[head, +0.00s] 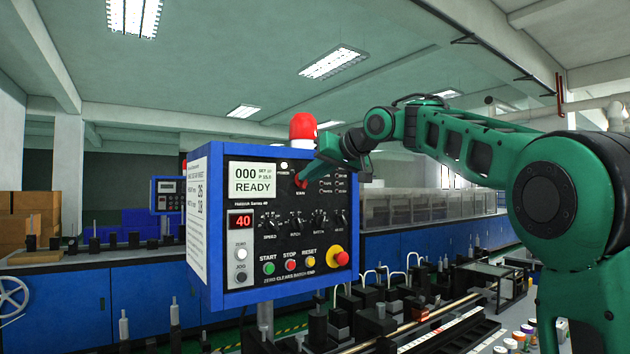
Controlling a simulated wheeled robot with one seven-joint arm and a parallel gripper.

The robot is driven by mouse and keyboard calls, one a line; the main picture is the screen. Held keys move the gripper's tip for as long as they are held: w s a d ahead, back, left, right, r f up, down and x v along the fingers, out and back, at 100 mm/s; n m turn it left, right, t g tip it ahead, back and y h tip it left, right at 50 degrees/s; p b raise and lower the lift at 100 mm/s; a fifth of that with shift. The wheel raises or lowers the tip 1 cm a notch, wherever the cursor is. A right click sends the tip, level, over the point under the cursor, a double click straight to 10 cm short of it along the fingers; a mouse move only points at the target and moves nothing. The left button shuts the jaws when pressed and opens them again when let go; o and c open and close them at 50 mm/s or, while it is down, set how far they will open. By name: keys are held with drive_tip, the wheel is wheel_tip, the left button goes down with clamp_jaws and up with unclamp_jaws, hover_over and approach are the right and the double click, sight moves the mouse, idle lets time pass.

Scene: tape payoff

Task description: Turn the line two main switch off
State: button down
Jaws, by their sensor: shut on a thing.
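A blue control box (215,230) with a black front panel stands close in front of me in the head view. A small red main switch (299,181) sits at its top middle, above a label that seems to read MAIN. My gripper (306,176) reaches in from the right and is shut on this switch. The fingers cover part of the switch, so its exact angle is hard to tell. The display (253,180) reads 000 and READY, and a white lamp (283,166) is beside it. No line number is readable on the box.
Below the switch are several black knobs (291,221), start, stop and reset buttons (290,265), and a red mushroom button (341,258). A red beacon (303,128) stands on top. A second blue box (168,195) is farther back left. Machinery fills the lower right.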

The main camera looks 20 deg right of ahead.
drive_tip(key=shift+a+f+n+t+h, duration=0.3)
drive_tip(key=shift+n+h, duration=0.55)
drive_tip(key=shift+n, duration=0.5)
drive_tip(key=shift+a+f+n+t+h, duration=0.15)
drive_tip(key=shift+n+t+h, duration=0.2)
drive_tip(key=shift+n+h, duration=0.7)
drive_tip(key=shift+a+f+n+t+h, duration=0.1)
drive_tip(key=shift+f+n+t+h, duration=0.35)
drive_tip(key=shift+n, duration=1.15)
drive_tip(key=shift+r+h, duration=0.2)
drive_tip(key=shift+h, duration=0.15)
drive_tip(key=shift+d, duration=0.1)
drive_tip(key=c, duration=1.8)
unclamp_jaws()
drive_tip(key=shift+d, duration=0.1)
drive_tip(key=shift+c, duration=0.2)
drive_tip(key=shift+s+r, duration=0.1)
